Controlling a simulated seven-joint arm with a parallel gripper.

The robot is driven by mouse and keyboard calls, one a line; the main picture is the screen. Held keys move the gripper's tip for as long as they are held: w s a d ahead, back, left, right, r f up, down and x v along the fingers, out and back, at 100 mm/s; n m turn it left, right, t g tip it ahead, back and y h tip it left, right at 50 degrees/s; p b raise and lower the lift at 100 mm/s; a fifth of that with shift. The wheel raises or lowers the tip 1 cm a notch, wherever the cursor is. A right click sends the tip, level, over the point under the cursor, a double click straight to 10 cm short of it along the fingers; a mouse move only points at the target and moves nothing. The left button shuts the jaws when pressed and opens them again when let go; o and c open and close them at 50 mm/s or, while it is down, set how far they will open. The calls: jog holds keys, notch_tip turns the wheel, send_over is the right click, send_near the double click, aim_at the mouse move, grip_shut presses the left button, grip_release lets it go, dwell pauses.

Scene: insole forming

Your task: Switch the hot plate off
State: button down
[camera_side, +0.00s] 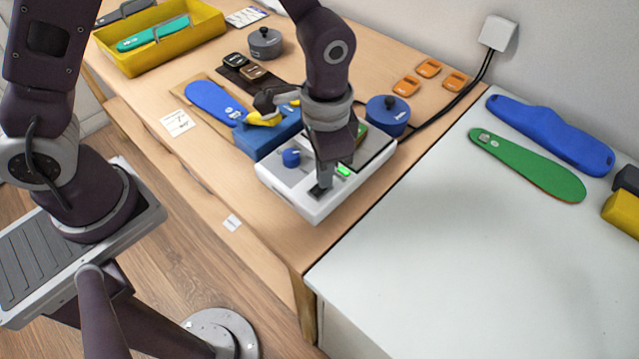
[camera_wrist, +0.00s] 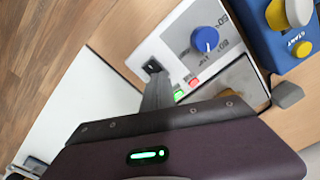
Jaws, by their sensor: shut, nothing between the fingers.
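The hot plate (camera_side: 300,204) is a white box near the table's front right corner. It has a blue knob (camera_side: 291,157), also in the wrist view (camera_wrist: 204,39), and a bright green light (camera_side: 343,170). The wrist view shows the green light (camera_wrist: 178,95) beside a red patch (camera_wrist: 193,83). A small black switch (camera_wrist: 152,66) sits on the panel near its end. My gripper (camera_side: 322,184) is shut and empty, pointing down, with its fingertips at the switch. I cannot tell whether they touch it. My gripper hides part of the plate top.
A blue device with a yellow part (camera_side: 262,138) stands close on the left. A blue pot (camera_side: 387,115) stands just behind the plate. A black cable (camera_side: 440,113) runs to the wall socket. The white table (camera_side: 430,250) at right has clear room in front.

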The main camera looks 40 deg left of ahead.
jog(key=shift+f, duration=0.15)
jog(key=shift+r, duration=3.5)
jog(key=s+a+r+n+t, duration=0.25)
jog(key=a+r, duration=0.35)
jog(key=r, duration=0.3)
jog(key=s+a+r+n+t, duration=0.3)
jog(key=s+a+r, duration=0.2)
jog(key=s, duration=0.8)
jog(key=a, duration=0.3)
jog(key=shift+r, duration=0.15)
